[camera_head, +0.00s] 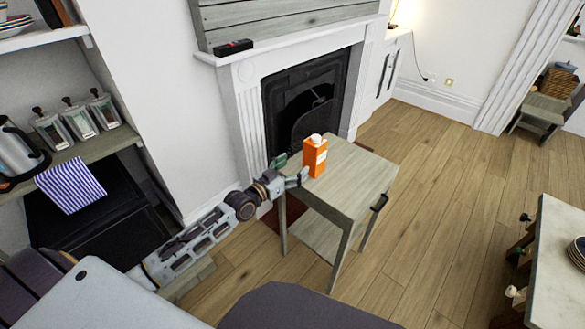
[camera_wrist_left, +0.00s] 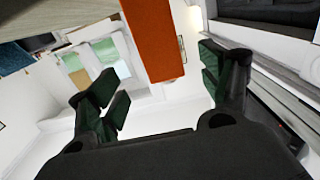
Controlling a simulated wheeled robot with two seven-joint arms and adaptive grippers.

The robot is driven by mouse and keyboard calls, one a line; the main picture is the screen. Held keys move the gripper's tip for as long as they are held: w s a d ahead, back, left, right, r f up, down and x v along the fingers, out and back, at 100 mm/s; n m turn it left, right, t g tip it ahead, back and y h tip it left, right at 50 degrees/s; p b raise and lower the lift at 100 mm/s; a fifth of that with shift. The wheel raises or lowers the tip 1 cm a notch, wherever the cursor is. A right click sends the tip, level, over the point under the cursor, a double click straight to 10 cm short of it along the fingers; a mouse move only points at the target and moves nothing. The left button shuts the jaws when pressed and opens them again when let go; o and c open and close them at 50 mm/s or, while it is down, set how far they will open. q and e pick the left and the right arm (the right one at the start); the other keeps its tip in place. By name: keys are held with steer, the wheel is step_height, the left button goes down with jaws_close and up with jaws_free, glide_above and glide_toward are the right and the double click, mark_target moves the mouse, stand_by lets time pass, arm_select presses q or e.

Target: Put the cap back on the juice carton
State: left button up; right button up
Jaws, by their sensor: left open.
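An orange juice carton (camera_head: 314,160) stands upright on a small grey wooden side table (camera_head: 352,172), near its back left corner. A white piece (camera_head: 316,139) sits on top of the carton; it is too small to tell whether it is the cap or a bare spout. No separate cap is visible. My left gripper (camera_head: 292,169) is open and empty, just left of the carton at the table's edge. In the left wrist view the carton's orange side (camera_wrist_left: 155,40) shows between and beyond the open fingers. My right gripper is in neither view.
A white fireplace (camera_head: 240,110) stands behind the side table. A shelf at left holds glass jars (camera_head: 80,122), a kettle (camera_head: 20,155) and a striped cloth (camera_head: 70,186). A pale table (camera_head: 560,265) is at lower right. Wooden floor lies open between.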

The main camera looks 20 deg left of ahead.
arm_select(q)
steer(key=shift+f, duration=0.15)
stand_by(0.3)
steer(key=s+f+n+g+y, duration=0.15)
steer(key=s+f+g, duration=0.35)
steer(key=f, duration=1.1)
steer(key=s+f+g+y, duration=0.2)
steer(key=s+f, duration=0.5)
steer(key=f, duration=0.9)
steer(key=s+d+f+g+y, duration=0.1)
steer(key=s+f+g, duration=0.2)
steer(key=s+f, duration=0.6)
steer(key=s+d+f+g+y, duration=0.1)
steer(key=s+f+g, duration=0.3)
steer(key=s+f, duration=0.5)
steer(key=s, duration=0.5)
steer(key=shift+s+f, duration=0.2)
steer(key=shift+s, duration=0.15)
steer(key=shift+r, duration=0.15)
